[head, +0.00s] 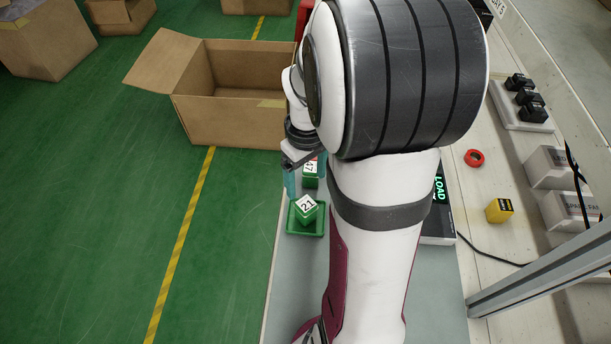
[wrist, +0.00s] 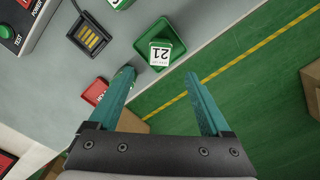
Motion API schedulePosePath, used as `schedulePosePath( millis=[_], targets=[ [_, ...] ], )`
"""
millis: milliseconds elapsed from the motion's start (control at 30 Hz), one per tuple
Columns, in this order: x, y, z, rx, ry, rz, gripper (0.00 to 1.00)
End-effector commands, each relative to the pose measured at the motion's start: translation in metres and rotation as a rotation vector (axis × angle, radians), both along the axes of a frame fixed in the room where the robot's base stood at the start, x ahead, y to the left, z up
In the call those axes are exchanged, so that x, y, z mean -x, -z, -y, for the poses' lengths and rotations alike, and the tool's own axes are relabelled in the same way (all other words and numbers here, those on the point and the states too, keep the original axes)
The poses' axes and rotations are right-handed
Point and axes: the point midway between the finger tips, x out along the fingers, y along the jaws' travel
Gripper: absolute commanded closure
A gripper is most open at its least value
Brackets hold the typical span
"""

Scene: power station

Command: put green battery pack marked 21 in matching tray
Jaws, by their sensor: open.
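The green battery pack marked 21 (head: 306,208) sits inside the small green tray (head: 307,232) on the grey bench. In the wrist view the pack (wrist: 160,54) stands toward one side of the tray (wrist: 148,32), turned at an angle to its walls. Whether it lies fully flat cannot be told. My gripper (head: 306,184) is open and empty, with its teal fingers apart. In the wrist view the gripper (wrist: 158,73) is apart from the pack, which shows just beyond the fingertips.
Another green pack, marked 47 (head: 310,168), stands behind the tray. A black socket with gold contacts (wrist: 88,38) and a red labelled item (wrist: 95,91) are nearby. An open cardboard box (head: 228,120) stands beyond the bench. A yellow block (head: 499,210) is at right.

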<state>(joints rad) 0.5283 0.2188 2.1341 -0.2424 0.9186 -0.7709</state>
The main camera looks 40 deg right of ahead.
Motion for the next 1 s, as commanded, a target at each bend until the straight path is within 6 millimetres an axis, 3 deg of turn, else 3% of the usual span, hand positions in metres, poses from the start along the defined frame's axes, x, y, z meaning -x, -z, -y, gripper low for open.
schedulePosePath(
  millis=[167,267,400,500,633,1000],
  targets=[
    [0.001,-0.008,-0.005,-0.001,0.007,0.001,0.18],
    [0.015,-0.033,-0.051,-0.023,0.089,0.011,0.18],
    [0.075,-0.067,-0.141,-0.091,0.290,-0.005,0.18],
    [0.119,-0.073,-0.178,-0.130,0.407,-0.035,0.18],
    [0.144,-0.073,-0.193,-0.150,0.478,-0.060,0.18],
    [0.143,-0.073,-0.193,-0.151,0.483,-0.061,0.18]
  ],
)
